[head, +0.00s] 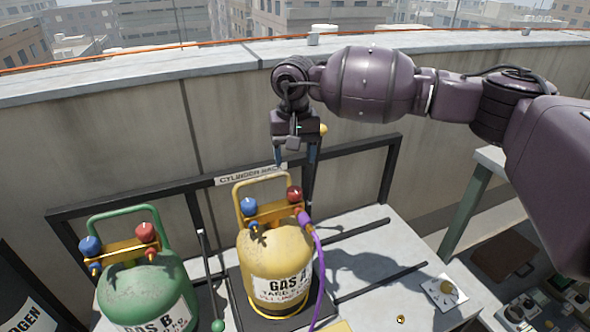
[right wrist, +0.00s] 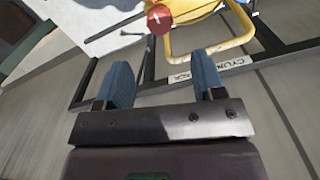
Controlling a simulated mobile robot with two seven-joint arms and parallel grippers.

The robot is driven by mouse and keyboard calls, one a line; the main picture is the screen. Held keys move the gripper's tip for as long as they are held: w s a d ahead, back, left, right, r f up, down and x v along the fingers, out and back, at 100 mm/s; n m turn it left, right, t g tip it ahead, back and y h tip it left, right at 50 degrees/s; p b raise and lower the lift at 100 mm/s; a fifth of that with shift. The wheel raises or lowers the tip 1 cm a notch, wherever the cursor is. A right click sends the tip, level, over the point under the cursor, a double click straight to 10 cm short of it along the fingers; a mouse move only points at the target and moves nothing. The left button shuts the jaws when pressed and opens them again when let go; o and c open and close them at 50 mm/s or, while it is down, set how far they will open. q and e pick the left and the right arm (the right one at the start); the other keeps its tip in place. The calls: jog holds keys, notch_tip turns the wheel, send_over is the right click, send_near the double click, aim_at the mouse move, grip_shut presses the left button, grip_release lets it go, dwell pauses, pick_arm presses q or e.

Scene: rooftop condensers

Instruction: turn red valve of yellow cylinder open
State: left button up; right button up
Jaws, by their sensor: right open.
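The yellow cylinder (head: 273,262), labelled GAS A, stands upright on the grey platform. Its red valve (head: 294,194) is on the right of its brass manifold, and its blue valve (head: 249,206) is on the left. A purple hose (head: 318,250) runs down from the red valve's side. My right gripper (head: 295,160) is open and empty, above and behind the red valve and apart from it. In the right wrist view the red valve (right wrist: 160,19) lies beyond the two blue fingertips (right wrist: 163,75), near the yellow handle (right wrist: 210,50). My left gripper is not in view.
A green cylinder (head: 147,290) labelled GAS B, with its own red and blue valves, stands to the left. The black rack rail (head: 345,150) with a CYLINDER sign (head: 238,176) runs behind. A concrete wall closes the back.

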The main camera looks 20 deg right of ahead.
jog(key=shift+r, duration=1)
